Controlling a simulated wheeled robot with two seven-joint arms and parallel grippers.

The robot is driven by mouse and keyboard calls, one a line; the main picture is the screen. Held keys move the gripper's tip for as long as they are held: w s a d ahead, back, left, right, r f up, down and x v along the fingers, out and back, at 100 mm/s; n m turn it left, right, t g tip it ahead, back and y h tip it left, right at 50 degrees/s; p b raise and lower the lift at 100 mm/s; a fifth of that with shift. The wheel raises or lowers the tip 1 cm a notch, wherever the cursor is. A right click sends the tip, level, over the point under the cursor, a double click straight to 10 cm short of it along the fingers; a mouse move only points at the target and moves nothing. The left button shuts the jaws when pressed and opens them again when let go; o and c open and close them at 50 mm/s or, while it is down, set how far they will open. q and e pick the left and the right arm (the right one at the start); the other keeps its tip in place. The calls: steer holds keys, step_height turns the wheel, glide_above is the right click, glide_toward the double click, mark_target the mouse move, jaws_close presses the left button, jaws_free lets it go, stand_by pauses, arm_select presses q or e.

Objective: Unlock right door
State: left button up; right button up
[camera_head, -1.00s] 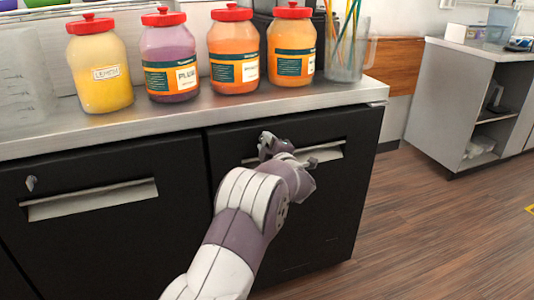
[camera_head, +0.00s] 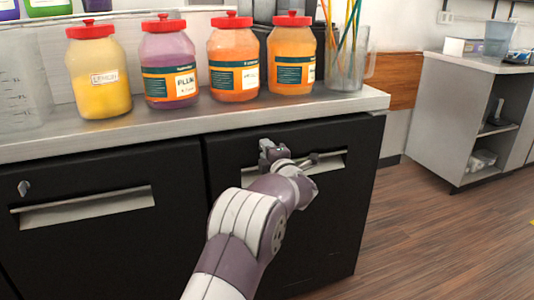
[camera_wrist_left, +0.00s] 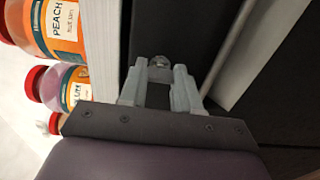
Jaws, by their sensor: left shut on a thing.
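The right door (camera_head: 330,215) is a black cabinet front with a pale recessed handle (camera_head: 331,163); it looks closed. My left gripper (camera_head: 270,150) is at the upper left of this door, beside the handle. In the left wrist view my left gripper (camera_wrist_left: 158,88) has its two grey fingers on either side of a small shiny lock key (camera_wrist_left: 160,66), shut on it. The key is hidden by the gripper in the head view. My right gripper is not in view.
The left door (camera_head: 85,240) has its own key (camera_head: 24,188) and handle (camera_head: 85,206). Several red-lidded jars, among them a plum jar (camera_head: 168,70), stand on the counter (camera_head: 180,125) just above. Open floor (camera_head: 430,230) lies at right.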

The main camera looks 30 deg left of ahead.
arm_select(q)
steer(key=o, duration=1.1)
steer(key=shift+c, duration=0.2)
steer(key=p+v, duration=0.2)
steer(key=v, duration=1)
steer(key=shift+s+d, duration=0.2)
steer(key=shift+s, duration=0.1)
